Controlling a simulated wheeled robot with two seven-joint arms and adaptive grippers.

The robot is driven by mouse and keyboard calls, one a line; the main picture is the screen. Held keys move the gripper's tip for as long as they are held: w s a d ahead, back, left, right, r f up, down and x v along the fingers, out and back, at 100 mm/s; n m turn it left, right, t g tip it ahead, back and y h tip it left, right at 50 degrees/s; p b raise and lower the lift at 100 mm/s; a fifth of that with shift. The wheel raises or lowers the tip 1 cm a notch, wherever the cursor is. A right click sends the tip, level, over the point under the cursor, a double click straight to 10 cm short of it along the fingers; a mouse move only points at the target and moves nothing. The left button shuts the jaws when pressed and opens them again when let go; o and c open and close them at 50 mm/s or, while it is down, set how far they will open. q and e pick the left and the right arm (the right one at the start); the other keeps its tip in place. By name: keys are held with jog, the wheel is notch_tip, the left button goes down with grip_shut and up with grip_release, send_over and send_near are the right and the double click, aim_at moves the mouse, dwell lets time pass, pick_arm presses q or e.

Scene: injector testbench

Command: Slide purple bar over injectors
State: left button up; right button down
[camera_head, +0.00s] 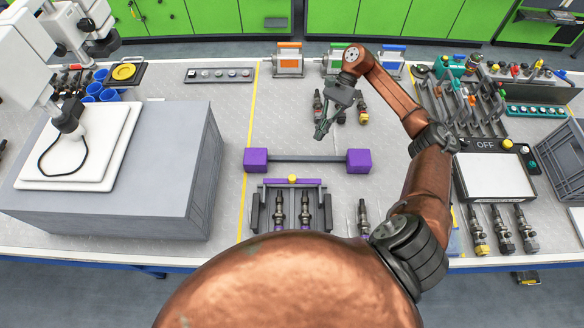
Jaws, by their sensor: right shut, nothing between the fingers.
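The purple bar is a dark rod (308,159) with a purple block at each end, a left block (256,160) and a right block (358,161). It lies crosswise just behind a holder with a thin purple crosspiece (270,181) and a yellow knob. My left gripper is not in view.
A big grey block with a white plate (85,145) stands left. More injectors stand behind my right gripper (362,112) and at the front right (502,232). A panel marked OFF (490,176) and a tool rack (455,105) fill the right. The grey mat left of my gripper is clear.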

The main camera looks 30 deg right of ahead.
aim_at(292, 180)
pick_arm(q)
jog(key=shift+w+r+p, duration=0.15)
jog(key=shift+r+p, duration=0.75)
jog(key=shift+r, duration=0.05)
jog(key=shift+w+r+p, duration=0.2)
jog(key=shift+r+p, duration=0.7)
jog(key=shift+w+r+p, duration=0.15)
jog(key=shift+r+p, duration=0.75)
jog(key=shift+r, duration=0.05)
pick_arm(e)
jog(key=a+r+x, duration=0.2)
jog(key=x, duration=1)
jog(key=shift+s+a+f, duration=0.3)
jog(key=shift+s, duration=0.05)
jog(key=shift+s, duration=0.15)
